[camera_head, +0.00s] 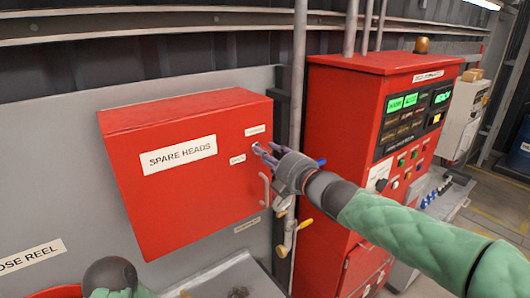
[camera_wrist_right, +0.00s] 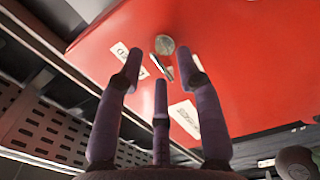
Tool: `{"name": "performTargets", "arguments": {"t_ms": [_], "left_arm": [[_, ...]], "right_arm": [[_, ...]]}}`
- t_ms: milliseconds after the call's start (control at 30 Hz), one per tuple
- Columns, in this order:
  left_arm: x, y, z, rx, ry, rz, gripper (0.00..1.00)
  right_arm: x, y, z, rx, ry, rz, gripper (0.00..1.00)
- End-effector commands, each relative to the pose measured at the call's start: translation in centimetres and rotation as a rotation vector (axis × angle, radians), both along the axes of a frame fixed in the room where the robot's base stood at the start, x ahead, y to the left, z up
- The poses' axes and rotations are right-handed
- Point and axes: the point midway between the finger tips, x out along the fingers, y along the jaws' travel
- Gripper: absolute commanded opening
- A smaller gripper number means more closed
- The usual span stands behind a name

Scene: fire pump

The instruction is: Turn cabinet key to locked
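The red cabinet (camera_head: 190,205) labelled SPARE HEADS hangs on the grey wall panel, its door closed. In the right wrist view, its red front (camera_wrist_right: 240,60) carries a round metal lock (camera_wrist_right: 165,44). A thin metal key-like piece (camera_wrist_right: 162,68) shows just below the lock, partly hidden by my fingers; its exact angle is hard to tell. My right gripper (camera_head: 268,153) is at the right side of the cabinet front, by the lock. In the wrist view, its fingers (camera_wrist_right: 163,65) are spread apart, with the key between their tips; no grip on it is visible.
Small labels (camera_head: 255,130) sit around the lock. A vertical pipe (camera_head: 298,75) and a valve with a yellow handle (camera_head: 305,224) stand just right of the cabinet. A red control panel (camera_head: 340,110) rises beyond them. A grey surface (camera_head: 225,278) lies below.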

Motion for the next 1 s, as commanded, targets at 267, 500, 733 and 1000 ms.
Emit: {"name": "performTargets", "arguments": {"t_ms": [267, 500, 733, 1000], "left_arm": [[0.01, 0.00, 0.12, 0.000, 0.000, 0.000, 0.40], [0.01, 0.00, 0.12, 0.000, 0.000, 0.000, 0.40], [0.01, 0.00, 0.12, 0.000, 0.000, 0.000, 0.40], [0.01, 0.01, 0.22, 0.000, 0.000, 0.000, 0.40]], "right_arm": [[1.37, 0.96, 0.02, 0.000, 0.000, -0.001, 0.36], [1.41, 0.99, 0.02, 0.000, 0.000, -0.001, 0.36], [1.40, 0.98, 0.00, 0.000, 0.000, -0.001, 0.00], [1.40, 0.98, 0.00, 0.011, 0.009, -0.001, 0.00]]}}
